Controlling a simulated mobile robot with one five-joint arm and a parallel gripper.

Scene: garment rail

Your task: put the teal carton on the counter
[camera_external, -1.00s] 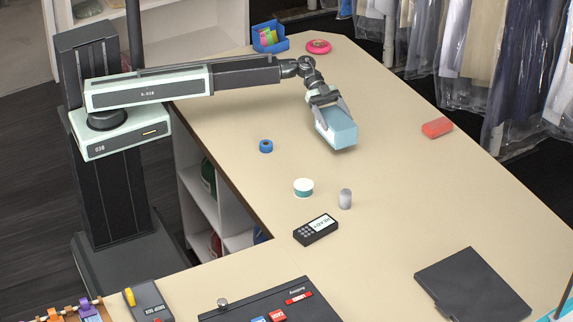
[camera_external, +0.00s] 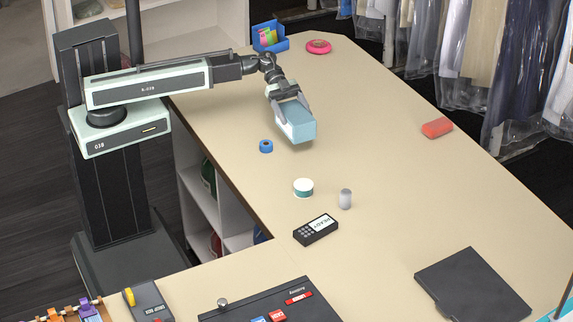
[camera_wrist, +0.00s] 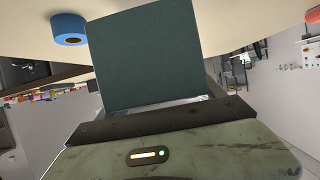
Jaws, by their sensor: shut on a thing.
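The teal carton (camera_external: 296,123) is a light teal box held in my gripper (camera_external: 288,105) over the counter (camera_external: 400,190). It is tilted a little, and its lower end is close to the counter top; I cannot tell whether it touches. My gripper is shut on the carton's upper part, with a finger on each side. In the wrist view the carton (camera_wrist: 147,60) shows as a large dark teal face that fills the middle and hides what lies beyond.
A blue tape roll (camera_external: 266,146) lies just left of the carton. A white-and-teal tub (camera_external: 303,187), a grey cylinder (camera_external: 345,198) and a card reader (camera_external: 316,230) stand nearer. A blue holder (camera_external: 270,37) and a pink roll (camera_external: 318,46) are at the back.

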